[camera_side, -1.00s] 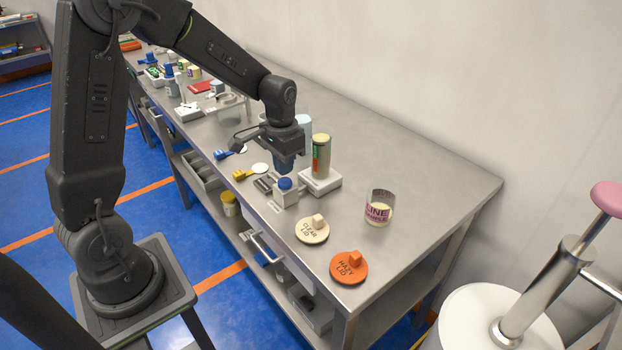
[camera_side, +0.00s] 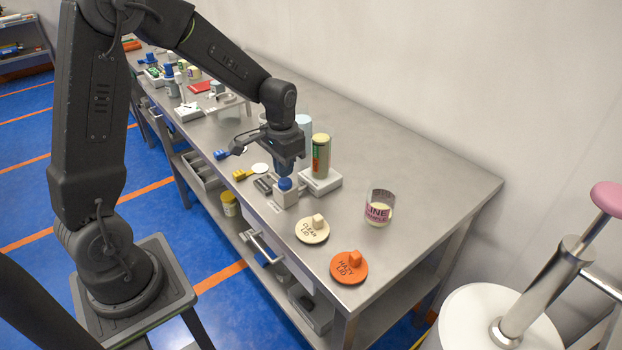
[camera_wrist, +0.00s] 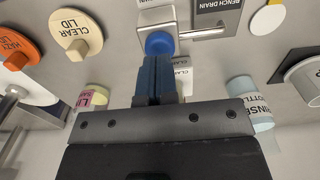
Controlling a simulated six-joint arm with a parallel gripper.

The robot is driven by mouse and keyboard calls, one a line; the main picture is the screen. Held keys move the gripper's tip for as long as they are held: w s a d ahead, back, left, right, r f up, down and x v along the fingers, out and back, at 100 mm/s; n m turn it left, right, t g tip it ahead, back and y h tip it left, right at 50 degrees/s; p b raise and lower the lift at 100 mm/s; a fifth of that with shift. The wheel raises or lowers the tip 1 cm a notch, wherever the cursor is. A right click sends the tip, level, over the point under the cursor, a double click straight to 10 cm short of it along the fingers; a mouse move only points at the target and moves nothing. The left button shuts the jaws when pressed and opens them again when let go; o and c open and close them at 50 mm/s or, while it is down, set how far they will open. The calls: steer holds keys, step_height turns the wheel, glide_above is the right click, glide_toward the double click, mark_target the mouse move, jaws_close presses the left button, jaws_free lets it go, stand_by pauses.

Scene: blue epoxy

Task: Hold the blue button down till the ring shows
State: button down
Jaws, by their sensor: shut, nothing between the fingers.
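The blue button (camera_side: 285,184) is a round dome on a small white box (camera_side: 286,198) near the front edge of the steel bench. It also shows in the wrist view (camera_wrist: 160,43), just beyond my fingertips. My gripper (camera_side: 284,173) is shut and empty, its blue fingers pointing down just above the button. In the wrist view the closed fingers (camera_wrist: 154,60) line up with the button's near edge. I cannot tell whether they touch it. A cylinder with green and orange bands (camera_side: 320,155) stands on a white base (camera_side: 320,182) behind the button. No lit ring is visible.
A cream clear lid (camera_side: 312,230) and an orange hazy lid (camera_side: 348,267) lie to the right. A labelled glass cup (camera_side: 379,208) stands behind them. A yellow-handled item (camera_side: 243,175) and a white disc (camera_side: 260,168) lie left. The bench's back right is clear.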

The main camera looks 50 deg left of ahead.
steer(key=shift+f, duration=1.15)
stand_by(6.8)
